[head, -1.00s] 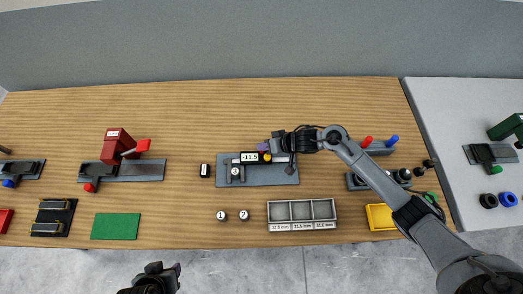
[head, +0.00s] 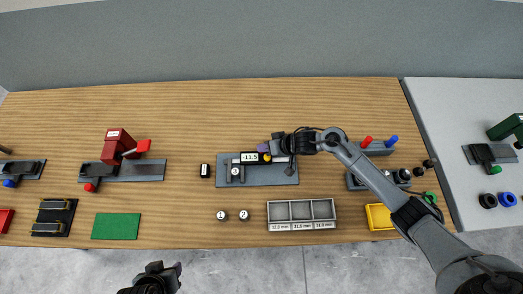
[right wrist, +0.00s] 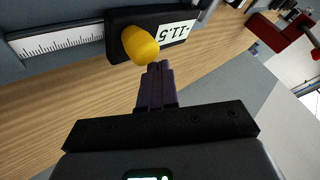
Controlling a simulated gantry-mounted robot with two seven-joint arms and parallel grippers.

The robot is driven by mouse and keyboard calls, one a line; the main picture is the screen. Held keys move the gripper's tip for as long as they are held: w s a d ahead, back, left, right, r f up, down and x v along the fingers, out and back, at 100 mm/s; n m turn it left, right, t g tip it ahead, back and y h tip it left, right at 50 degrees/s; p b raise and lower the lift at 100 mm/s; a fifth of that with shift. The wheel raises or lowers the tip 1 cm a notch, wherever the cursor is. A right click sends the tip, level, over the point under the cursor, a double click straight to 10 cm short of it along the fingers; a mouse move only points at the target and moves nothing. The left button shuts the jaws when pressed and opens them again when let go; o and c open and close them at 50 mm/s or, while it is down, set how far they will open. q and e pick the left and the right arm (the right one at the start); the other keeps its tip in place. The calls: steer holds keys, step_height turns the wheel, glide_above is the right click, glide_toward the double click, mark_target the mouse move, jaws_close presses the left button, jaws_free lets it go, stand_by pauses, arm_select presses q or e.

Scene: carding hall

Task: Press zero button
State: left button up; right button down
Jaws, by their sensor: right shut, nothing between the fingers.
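A measuring gauge with a digital display (head: 249,157) lies on a grey plate (head: 272,177); the display reads about -11.5. A yellow rounded button (right wrist: 140,45) stands out beside the display on the gauge's black housing; it also shows small in the head view (head: 267,158). My right gripper (head: 264,148) is shut and empty, its purple fingertips (right wrist: 157,68) very close to the yellow button; I cannot tell whether they touch. A part marked 3 (head: 235,172) sits at the gauge's left end. My left gripper (head: 164,268) is at the bottom edge, its jaws unclear.
Parts marked 1 (head: 221,216) and 2 (head: 244,215) stand in front of the plate. A three-compartment tray (head: 302,225) is to their right, a yellow bin (head: 380,217) further right. A small black block (head: 205,171) stands left of the plate. The wood behind is clear.

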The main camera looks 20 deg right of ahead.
steer(key=shift+f, duration=0.15)
stand_by(0.3)
steer(key=shift+f, duration=0.25)
stand_by(0.4)
steer(key=shift+r, duration=0.1)
steer(key=shift+r+p, duration=0.75)
steer(key=shift+p, duration=0.4)
steer(key=shift+r, duration=0.1)
step_height(320, 180, up, 5)
steer(key=p, duration=0.6)
